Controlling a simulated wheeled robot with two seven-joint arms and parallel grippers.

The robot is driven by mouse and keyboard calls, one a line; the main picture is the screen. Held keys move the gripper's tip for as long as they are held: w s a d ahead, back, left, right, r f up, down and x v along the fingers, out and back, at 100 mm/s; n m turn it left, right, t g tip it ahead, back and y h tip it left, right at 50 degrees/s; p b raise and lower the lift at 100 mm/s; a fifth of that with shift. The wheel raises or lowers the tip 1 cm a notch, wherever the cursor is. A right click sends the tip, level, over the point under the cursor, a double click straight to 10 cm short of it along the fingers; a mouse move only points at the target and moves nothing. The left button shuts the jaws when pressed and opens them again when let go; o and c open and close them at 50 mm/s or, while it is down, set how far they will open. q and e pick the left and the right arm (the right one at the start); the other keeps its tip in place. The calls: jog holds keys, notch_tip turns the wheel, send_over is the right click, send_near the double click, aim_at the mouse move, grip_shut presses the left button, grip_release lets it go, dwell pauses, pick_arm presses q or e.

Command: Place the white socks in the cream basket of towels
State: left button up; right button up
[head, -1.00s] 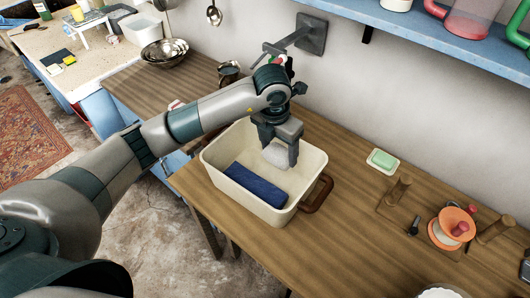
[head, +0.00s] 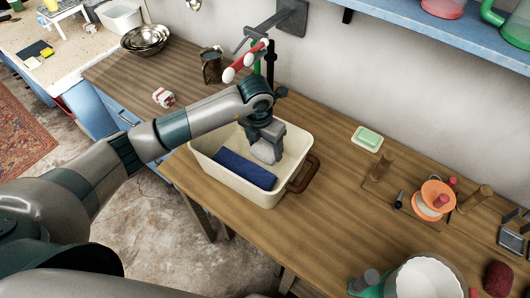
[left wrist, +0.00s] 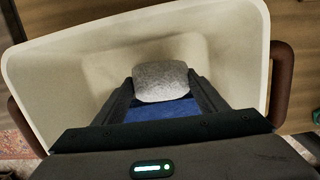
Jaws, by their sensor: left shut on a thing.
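The white socks (head: 262,153) look like a rounded pale grey bundle, and they also show in the left wrist view (left wrist: 160,80). My left gripper (head: 267,148) is shut on them, pointing down inside the cream basket (head: 205,147). A folded dark blue towel (head: 240,168) lies in the basket, left of the socks in the head view. In the left wrist view, blue cloth (left wrist: 160,110) shows just below the bundle, between the fingers. I cannot tell whether the socks touch the basket floor. My right gripper is not in view.
The basket stands on a wooden counter (head: 310,225) with a brown handle (head: 303,174) at its right end. A green soap dish (head: 368,139), wooden pegs and an orange spool (head: 436,197) stand right. A white container (head: 425,280) is at the front. Metal bowls (head: 145,40) stand back left.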

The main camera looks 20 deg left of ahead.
aim_at(265, 154)
pick_arm(q)
notch_tip(265, 154, down, 3)
jog(key=shift+r+p, duration=0.15)
jog(key=shift+p, duration=0.5)
jog(key=shift+f, duration=0.5)
jog(key=shift+f, duration=0.2)
jog(key=o, duration=1.2)
jog(key=shift+r, duration=0.15)
